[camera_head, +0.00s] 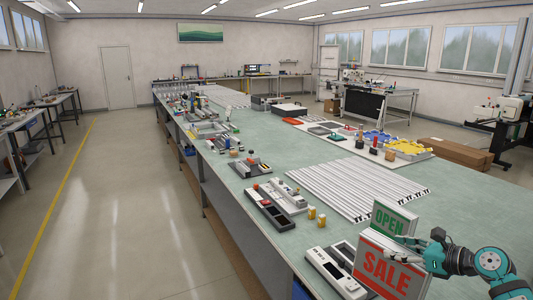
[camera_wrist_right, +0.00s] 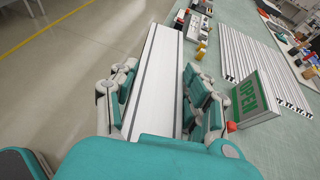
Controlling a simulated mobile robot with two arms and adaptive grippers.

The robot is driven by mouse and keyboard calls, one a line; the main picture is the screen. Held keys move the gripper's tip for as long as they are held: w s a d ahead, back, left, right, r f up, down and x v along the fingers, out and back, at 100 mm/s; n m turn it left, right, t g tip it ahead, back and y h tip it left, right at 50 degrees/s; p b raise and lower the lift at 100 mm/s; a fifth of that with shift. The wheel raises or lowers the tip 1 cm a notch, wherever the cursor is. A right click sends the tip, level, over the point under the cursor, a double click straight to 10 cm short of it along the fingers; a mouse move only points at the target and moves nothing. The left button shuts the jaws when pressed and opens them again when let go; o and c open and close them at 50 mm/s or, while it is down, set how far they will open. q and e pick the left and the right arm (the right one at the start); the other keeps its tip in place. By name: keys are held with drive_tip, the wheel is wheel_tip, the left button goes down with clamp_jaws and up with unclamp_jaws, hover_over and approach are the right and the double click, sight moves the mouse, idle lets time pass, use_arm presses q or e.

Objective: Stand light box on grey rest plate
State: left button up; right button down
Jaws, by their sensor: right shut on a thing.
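A light box with a red SALE face (camera_head: 385,270) is in my right gripper (camera_head: 432,248) at the lower right of the head view. In the right wrist view, the right gripper (camera_wrist_right: 160,85) is shut on its white edge (camera_wrist_right: 163,50), one finger on each side. A second light box with a green OPEN face (camera_head: 390,217) stands upright just behind it; it also shows in the right wrist view (camera_wrist_right: 250,97). I cannot pick out the grey rest plate for sure, and the lower part of the SALE box is cut off. My left gripper is out of view.
The long green bench (camera_head: 290,160) carries white strips (camera_head: 350,185), a dark tray (camera_head: 268,212), small yellow blocks (camera_head: 316,215) and a white device (camera_head: 334,273) close to the SALE box. Yellow and blue parts (camera_head: 390,143) lie farther back. The left floor aisle (camera_head: 120,200) is clear.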

drive_tip(key=s+a+n+g+y, duration=0.2)
drive_tip(key=s+a, duration=0.6)
drive_tip(key=s, duration=0.4)
drive_tip(key=s+a+n+g+y, duration=0.1)
drive_tip(key=s+a+n, duration=0.1)
drive_tip(key=s+a, duration=0.85)
drive_tip(key=s+d+f+b, duration=0.2)
drive_tip(key=d+f+b, duration=0.1)
drive_tip(key=f+b, duration=0.7)
drive_tip(key=shift+f+m, duration=0.3)
